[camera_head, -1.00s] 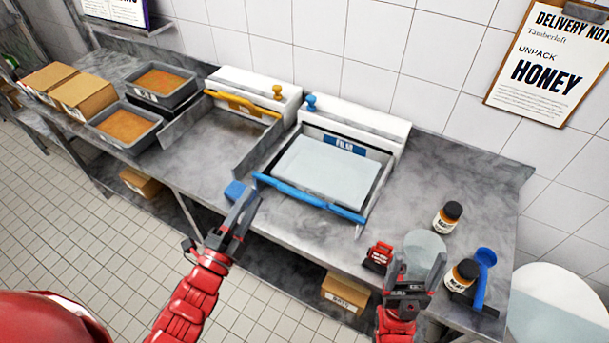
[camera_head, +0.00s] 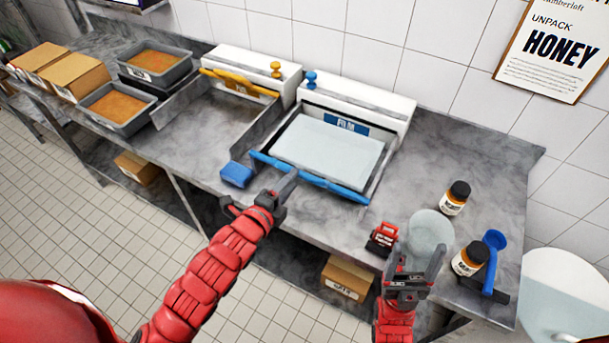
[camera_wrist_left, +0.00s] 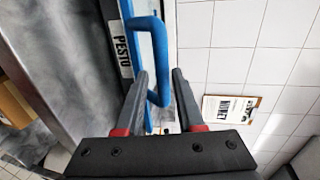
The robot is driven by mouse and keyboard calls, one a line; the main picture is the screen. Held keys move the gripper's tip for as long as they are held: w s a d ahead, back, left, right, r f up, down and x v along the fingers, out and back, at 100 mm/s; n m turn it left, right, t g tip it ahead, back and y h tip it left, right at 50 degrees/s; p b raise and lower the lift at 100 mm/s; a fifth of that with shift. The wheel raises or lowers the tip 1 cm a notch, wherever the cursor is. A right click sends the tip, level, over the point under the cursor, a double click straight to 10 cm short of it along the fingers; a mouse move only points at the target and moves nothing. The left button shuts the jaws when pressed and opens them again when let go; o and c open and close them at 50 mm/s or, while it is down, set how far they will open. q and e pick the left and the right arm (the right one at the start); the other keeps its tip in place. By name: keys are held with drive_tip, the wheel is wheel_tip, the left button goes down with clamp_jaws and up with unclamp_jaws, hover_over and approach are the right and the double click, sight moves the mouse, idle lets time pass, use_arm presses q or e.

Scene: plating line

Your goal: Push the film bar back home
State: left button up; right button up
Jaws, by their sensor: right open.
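The blue film bar (camera_head: 335,191) lies across the front edge of the film station (camera_head: 398,103), which stands against the wall. A pale sheet (camera_head: 325,147) covers the tray area behind the bar. My left gripper (camera_head: 291,179) is at the bar's front, left of its middle; whether it touches cannot be told. In the left wrist view the fingers (camera_wrist_left: 159,74) are apart, and the blue bar (camera_wrist_left: 158,40) runs at and partly behind the left finger. My right gripper (camera_head: 420,262) is open and empty over the counter's front right, in front of a round clear disc.
A blue block (camera_head: 236,174) lies left of the bar. A similar station with a yellow bar (camera_head: 238,83) stands further left, beside filled trays (camera_head: 120,106). Jars (camera_head: 455,197), a red item (camera_head: 383,239) and a blue scoop (camera_head: 493,258) are at right.

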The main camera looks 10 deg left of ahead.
use_arm(q)
drive_tip(key=p+x, duration=0.1)
drive_tip(key=x, duration=0.6)
drive_tip(key=shift+w+d+r+p, duration=0.1)
drive_tip(key=shift+d+r+p, duration=0.05)
drive_tip(key=shift+p, duration=0.15)
clamp_jaws()
idle(1.1)
